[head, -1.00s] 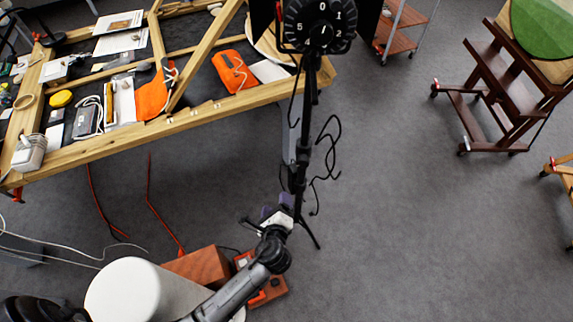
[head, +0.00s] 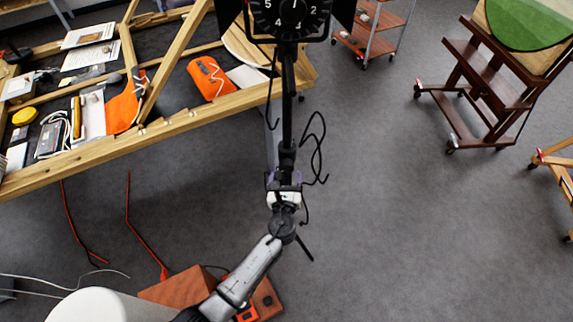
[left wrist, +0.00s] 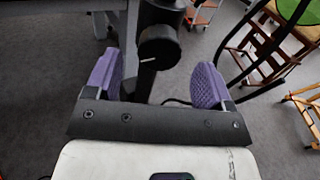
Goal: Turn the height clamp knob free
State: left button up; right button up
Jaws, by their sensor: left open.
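The height clamp knob (left wrist: 160,48) is a round black knob with a white line on its face, on the black post of the lamp stand. My left gripper (left wrist: 156,78) is open, with a purple ribbed pad on each side. The knob shows between and slightly beyond the pads, with gaps on both sides. In the head view the stand's post (head: 288,100) rises to a black lamp head with a numbered dial (head: 292,14). My left gripper (head: 285,184) is at the lower post there and hides the knob. My right gripper is not in view.
A black cable (head: 316,150) hangs right of the post. A wooden workbench (head: 180,128) with tools stands at left. A brown easel (head: 485,90) and a cart (head: 372,42) stand to the right. Red-brown boxes (head: 178,288) lie below my arm.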

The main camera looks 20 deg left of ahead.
aim_at(287, 170)
pick_arm(q)
jog(key=shift+b+x, duration=0.45)
jog(key=shift+x, duration=2.35)
jog(key=c, duration=0.9)
jog(key=shift+f, duration=0.1)
